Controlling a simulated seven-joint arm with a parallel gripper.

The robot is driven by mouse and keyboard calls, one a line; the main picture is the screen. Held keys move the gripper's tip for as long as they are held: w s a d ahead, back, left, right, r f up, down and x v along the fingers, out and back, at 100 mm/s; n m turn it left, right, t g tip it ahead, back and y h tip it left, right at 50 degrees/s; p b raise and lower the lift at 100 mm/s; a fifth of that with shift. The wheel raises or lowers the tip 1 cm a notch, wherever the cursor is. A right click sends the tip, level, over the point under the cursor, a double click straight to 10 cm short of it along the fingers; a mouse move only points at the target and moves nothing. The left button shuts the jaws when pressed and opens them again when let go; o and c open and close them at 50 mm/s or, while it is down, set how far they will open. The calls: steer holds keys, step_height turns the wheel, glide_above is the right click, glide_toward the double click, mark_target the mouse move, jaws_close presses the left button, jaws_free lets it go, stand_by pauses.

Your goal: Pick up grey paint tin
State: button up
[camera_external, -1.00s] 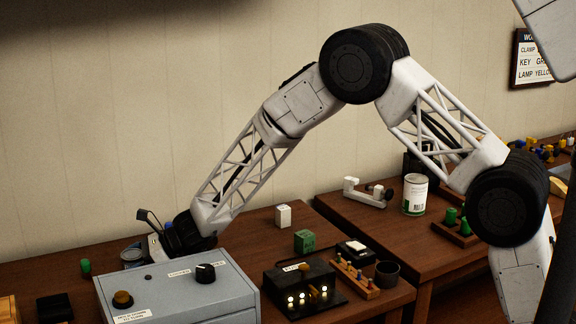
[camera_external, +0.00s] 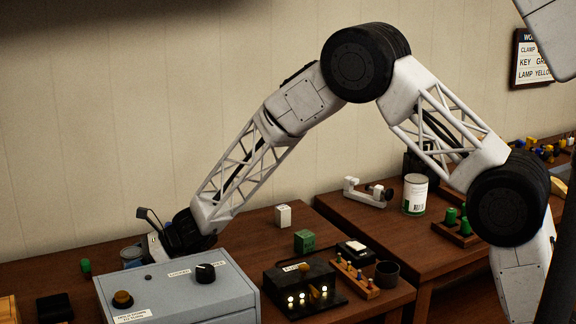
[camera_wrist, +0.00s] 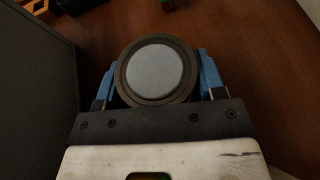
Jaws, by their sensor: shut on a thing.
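The grey paint tin (camera_wrist: 155,74) shows from above in the wrist view, with a round grey top inside a dark rim. My gripper (camera_wrist: 155,82) has its blue fingers on the tin's left and right sides and is shut on it. My gripper's fingers are also mostly hidden there, behind the box and my wrist. I cannot tell whether the tin touches the table.
The grey control box (camera_external: 180,290) stands close in front of the tin. A green cylinder (camera_external: 86,267) is to its left. A white block (camera_external: 283,216) and a green block (camera_external: 304,241) stand to the right. A white can (camera_external: 415,195) is on the other table.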

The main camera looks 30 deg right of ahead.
mark_target(134, 251)
step_height(134, 251, up, 10)
steer(key=shift+f, duration=0.25)
